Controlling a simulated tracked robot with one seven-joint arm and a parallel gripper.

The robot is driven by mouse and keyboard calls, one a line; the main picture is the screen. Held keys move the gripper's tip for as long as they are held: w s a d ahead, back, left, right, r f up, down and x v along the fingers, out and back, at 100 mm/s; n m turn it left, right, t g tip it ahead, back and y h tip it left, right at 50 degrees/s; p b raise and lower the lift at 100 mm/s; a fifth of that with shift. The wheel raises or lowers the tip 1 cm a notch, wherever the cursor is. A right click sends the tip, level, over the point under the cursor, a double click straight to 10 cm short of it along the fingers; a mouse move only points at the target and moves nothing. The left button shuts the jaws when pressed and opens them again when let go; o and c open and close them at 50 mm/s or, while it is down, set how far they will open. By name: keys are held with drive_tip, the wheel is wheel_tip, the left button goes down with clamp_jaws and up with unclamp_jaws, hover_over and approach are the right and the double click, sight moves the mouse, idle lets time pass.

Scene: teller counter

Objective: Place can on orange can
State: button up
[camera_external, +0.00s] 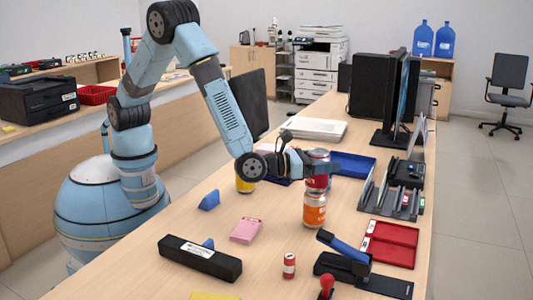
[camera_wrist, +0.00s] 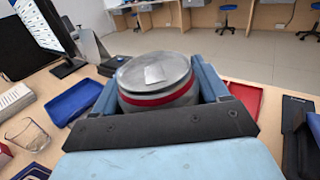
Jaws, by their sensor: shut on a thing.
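My gripper (camera_external: 322,170) is shut on a red and silver can (camera_external: 319,182), holding it upright above the counter. In the wrist view the can's (camera_wrist: 155,72) silver lid and a red band show between the two blue fingers. The orange can (camera_external: 314,210) stands upright on the counter directly below the held can in the external view. The held can's bottom appears to meet the orange can's top. I cannot tell whether they touch or how well they line up in depth. The orange can is hidden in the wrist view.
A blue tray (camera_external: 356,165) lies behind the cans, and a red tray (camera_external: 391,244) lies to the right.

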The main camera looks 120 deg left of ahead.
drive_tip(key=shift+f, duration=0.15)
drive_tip(key=o, duration=1.3)
drive_tip(key=shift+o, duration=0.2)
